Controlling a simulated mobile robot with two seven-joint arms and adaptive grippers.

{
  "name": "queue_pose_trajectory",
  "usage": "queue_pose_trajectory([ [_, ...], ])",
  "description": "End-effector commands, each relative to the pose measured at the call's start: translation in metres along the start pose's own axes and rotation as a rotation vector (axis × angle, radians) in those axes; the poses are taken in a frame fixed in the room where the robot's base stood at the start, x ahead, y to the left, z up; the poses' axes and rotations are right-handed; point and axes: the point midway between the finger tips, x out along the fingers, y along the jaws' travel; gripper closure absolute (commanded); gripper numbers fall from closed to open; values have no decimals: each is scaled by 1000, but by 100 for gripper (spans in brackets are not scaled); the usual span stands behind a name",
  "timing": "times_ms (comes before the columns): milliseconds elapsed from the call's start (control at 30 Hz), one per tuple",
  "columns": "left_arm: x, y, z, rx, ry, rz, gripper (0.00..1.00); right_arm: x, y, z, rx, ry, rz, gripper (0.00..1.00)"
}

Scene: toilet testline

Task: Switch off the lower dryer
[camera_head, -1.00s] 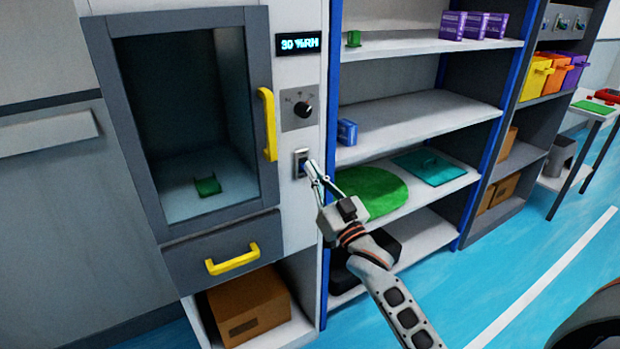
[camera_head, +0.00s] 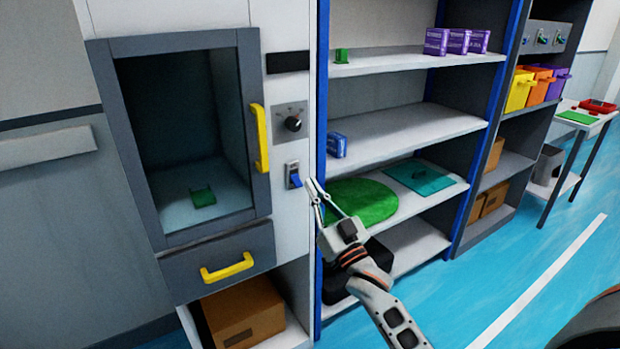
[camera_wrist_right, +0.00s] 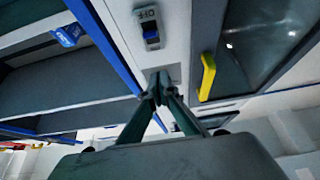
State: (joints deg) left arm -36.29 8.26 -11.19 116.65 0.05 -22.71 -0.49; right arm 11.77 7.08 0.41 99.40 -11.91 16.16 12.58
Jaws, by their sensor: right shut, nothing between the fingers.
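The dryer is a white cabinet with a grey-framed glass door (camera_head: 158,230) and a yellow handle (camera_head: 261,138). Its display (camera_head: 288,62) is dark. Below the black knob (camera_head: 293,124) sits a blue rocker switch (camera_head: 294,176), which also shows in the right wrist view (camera_wrist_right: 150,33) with lettering that looks like OFF, upside down. My right gripper (camera_head: 318,186) is shut and empty, just right of the switch and apart from it. Its fingertips (camera_wrist_right: 160,82) meet in the right wrist view. My left gripper is not in view.
A shelf unit with blue posts (camera_head: 319,130) stands right beside the dryer. It holds a green round mat (camera_head: 355,202), a teal board (camera_head: 420,177) and small boxes. A drawer (camera_head: 195,276) and a cardboard box (camera_head: 243,315) are below the door. Blue floor is open at right.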

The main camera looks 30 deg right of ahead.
Motion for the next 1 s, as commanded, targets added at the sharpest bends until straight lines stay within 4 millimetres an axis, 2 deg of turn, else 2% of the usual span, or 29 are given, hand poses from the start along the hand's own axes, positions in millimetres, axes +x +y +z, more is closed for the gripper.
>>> queue_pose_trajectory([
  [33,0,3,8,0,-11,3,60,-13,0,8,0,-5,1,100],
  [100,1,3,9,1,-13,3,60,-26,0,12,0,-4,1,100],
  [333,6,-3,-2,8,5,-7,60,-53,1,20,0,0,1,100],
  [500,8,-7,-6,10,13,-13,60,-59,0,21,-1,1,1,100],
  [1000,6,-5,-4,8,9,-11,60,-60,0,21,-1,1,0,100],
])
